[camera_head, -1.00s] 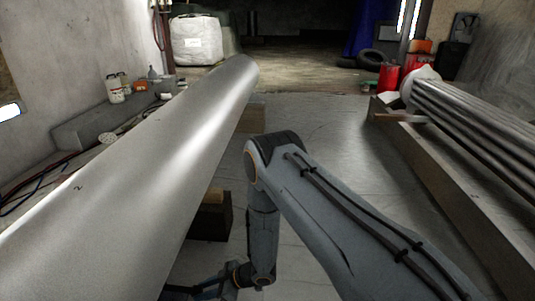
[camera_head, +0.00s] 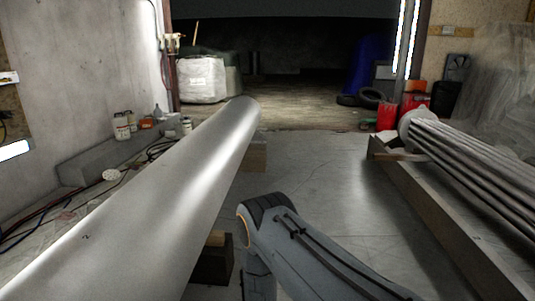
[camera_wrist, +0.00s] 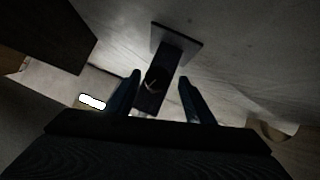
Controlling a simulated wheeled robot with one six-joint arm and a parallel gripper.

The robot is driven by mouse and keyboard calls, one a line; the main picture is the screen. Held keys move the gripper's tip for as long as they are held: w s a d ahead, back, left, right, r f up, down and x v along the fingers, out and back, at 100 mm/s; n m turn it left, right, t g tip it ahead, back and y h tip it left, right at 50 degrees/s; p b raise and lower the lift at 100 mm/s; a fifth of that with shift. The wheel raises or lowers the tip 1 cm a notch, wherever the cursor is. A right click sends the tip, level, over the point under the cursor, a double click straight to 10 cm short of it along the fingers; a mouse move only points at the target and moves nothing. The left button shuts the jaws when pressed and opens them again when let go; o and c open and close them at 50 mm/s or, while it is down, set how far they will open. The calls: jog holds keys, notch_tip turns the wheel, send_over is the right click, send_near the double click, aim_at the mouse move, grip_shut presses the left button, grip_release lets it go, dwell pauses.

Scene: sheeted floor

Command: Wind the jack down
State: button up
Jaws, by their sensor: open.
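The jack (camera_wrist: 150,98) shows in the wrist view as a dark upright body with a square plate (camera_wrist: 177,44) at its far end. My gripper (camera_wrist: 160,76) is open, with one blue-dark finger on each side of the jack body. I cannot tell whether either finger touches it. The lower part of the jack is hidden behind my gripper's palm. In the head view a large grey pipe (camera_head: 165,190) runs from the lower left to the middle, and neither the jack nor my gripper shows there.
Dark blocks (camera_head: 212,263) and a wooden block (camera_head: 254,157) stand beside and under the pipe. A rack of thin pipes (camera_head: 470,150) lies at the right. Bare floor (camera_head: 325,190) lies between them. Cables and bottles (camera_head: 122,126) lie along the left wall.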

jog(key=shift+w+d, duration=0.2)
jog(key=m+g+b, duration=0.2)
jog(key=b, duration=0.2)
jog(key=m+g+b, duration=0.1)
jog(key=g+b, duration=0.1)
jog(key=b, duration=0.2)
jog(key=w+m+g+b, duration=0.1)
jog(key=m+g+b, duration=0.1)
jog(key=b, duration=0.3)
jog(key=shift+m+g+y, duration=0.3)
jog(key=shift+y, duration=0.1)
